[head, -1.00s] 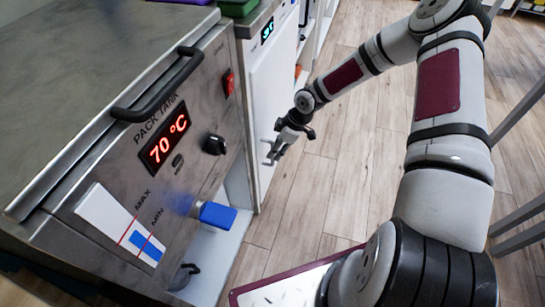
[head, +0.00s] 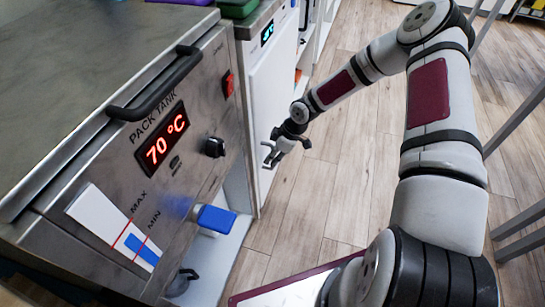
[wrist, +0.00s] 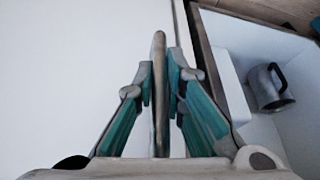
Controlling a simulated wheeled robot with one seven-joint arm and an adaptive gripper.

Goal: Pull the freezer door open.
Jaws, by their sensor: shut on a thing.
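The freezer is the white-fronted unit just beyond the pack tank in the head view. Its white door (head: 272,92) looks closed and fills the left of the wrist view (wrist: 70,70). My gripper (head: 274,155) is at the door's lower part in the head view. In the wrist view my gripper (wrist: 163,85) has its two fingers shut on the upright metal bar of the door handle (wrist: 159,60), one finger on each side. In the head view the handle is small and partly hidden by the gripper.
The steel pack tank (head: 205,100) stands at the left, with a black bar handle (head: 158,88) and a blue lever (head: 216,218) sticking out. Beside the door, an open white compartment holds a grey jug (wrist: 265,95). Wooden floor (head: 335,190) is clear in front.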

